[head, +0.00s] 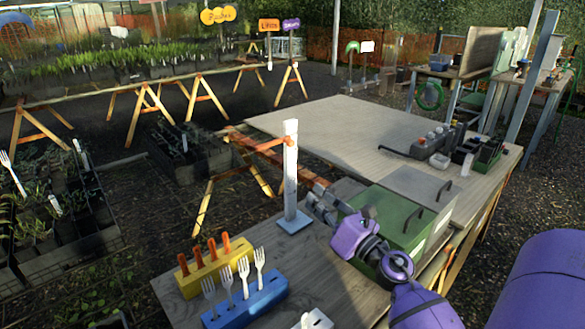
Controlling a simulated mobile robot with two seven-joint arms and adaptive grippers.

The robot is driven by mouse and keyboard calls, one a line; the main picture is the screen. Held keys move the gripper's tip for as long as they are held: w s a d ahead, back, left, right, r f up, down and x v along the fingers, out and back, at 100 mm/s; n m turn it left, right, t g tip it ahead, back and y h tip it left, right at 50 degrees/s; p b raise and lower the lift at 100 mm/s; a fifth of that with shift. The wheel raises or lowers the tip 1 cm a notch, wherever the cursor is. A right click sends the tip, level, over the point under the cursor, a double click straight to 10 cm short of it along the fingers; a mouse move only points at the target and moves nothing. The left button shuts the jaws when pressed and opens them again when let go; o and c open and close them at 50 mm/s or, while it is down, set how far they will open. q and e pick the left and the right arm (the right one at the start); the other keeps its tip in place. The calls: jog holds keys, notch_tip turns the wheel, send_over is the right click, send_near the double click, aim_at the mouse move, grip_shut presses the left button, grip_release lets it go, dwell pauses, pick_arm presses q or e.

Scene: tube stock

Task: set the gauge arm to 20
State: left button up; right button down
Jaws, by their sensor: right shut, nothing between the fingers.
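The gauge is a white upright post (290,180) on a flat blue base (293,222), standing on the near wooden table. An orange arm (268,143) is on the post near its top and points to the left. The scale marks are too small to read, so I cannot tell what value the arm is at. My right gripper (316,203), on a purple arm, is shut and empty just right of the post's lower part, below the orange arm. I cannot tell whether it touches the post. My left gripper is out of view.
A yellow block (212,270) with orange-handled tools and a blue block (247,300) with white forks stand at the front left. A green box (390,222) is behind my right wrist.

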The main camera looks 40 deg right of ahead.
jog(key=w+r+n+p, duration=0.1)
jog(key=w+r+p, duration=0.3)
jog(key=w, duration=0.6)
jog(key=shift+w+d+r+n, duration=0.25)
jog(key=shift+r+n, duration=0.15)
jog(key=shift+r, duration=0.15)
